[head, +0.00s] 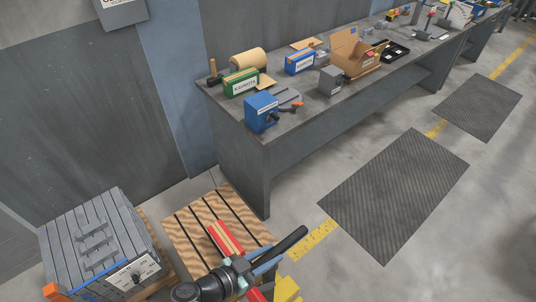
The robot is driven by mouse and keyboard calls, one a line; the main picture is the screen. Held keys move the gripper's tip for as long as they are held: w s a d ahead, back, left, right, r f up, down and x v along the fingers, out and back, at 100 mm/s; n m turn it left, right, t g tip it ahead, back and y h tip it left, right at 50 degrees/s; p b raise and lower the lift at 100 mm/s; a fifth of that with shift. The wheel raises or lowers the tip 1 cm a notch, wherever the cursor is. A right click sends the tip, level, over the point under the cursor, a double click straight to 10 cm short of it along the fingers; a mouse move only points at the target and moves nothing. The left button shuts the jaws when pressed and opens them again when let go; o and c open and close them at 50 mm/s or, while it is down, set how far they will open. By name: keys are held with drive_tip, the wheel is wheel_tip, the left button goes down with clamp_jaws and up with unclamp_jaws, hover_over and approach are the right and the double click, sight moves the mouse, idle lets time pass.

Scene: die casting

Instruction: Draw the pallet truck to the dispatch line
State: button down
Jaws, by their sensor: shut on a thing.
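The pallet truck shows in the head view at the bottom as a red part (224,238) lying over a wooden slatted pallet (190,222), with more red below my arm. A black bar (290,241), seemingly its handle, slants up to the right. My gripper (262,265) is at the lower end of this bar and shut on it. My wrist hides much of the truck, and its wheels are not visible. A worn yellow floor line (313,239) runs right of the truck; I cannot tell whether it is the dispatch line.
A grey workbench (290,155) with boxes and tools stands beyond the pallet. A large grey slatted machine block (95,245) sits at the left. Dark ribbed mats (395,193) lie on the floor at right. Open floor lies around the mats.

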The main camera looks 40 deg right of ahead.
drive_tip(key=c, duration=0.6)
unclamp_jaws()
drive_tip(key=b+v, duration=0.1)
drive_tip(key=v, duration=1.2)
